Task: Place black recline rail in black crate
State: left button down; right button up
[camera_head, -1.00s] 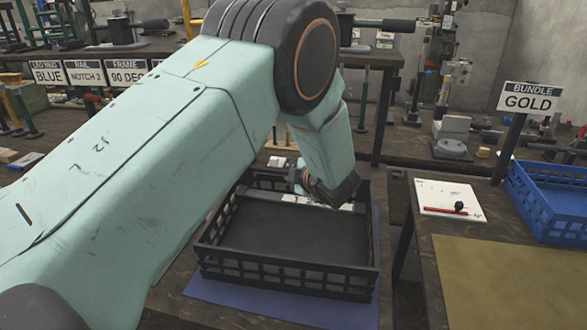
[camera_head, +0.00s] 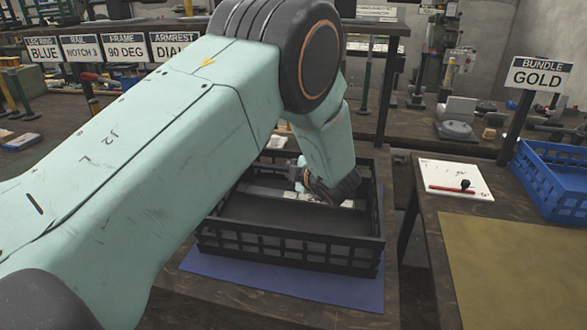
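The black crate (camera_head: 290,262) stands on a blue mat (camera_head: 285,287) on the bench, open at the top. My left arm reaches over it from the left. My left gripper (camera_head: 318,195) points down inside the crate near its back wall, largely hidden behind the wrist. Pale grey strips show beside it at the back of the crate; I cannot tell what they are. I cannot make out the black recline rail against the dark crate, nor whether the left gripper holds it. My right gripper is out of view.
At right, a second bench carries a white sheet with a red pen (camera_head: 453,188), a tan mat (camera_head: 520,270) and a blue crate (camera_head: 555,185) by a BUNDLE GOLD sign (camera_head: 538,75). A gap separates the benches. Signs and tools stand behind.

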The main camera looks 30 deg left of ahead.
pick_arm(q)
jog(key=shift+w+f, duration=0.1)
jog(key=shift+f, duration=0.4)
jog(key=shift+a+f+b, duration=0.25)
jog(key=shift+b, duration=0.1)
jog(key=shift+d+r, duration=0.1)
jog(key=shift+d, duration=0.1)
jog(key=shift+f, duration=0.25)
jog(key=shift+f+b, duration=0.3)
jog(key=shift+b, duration=0.05)
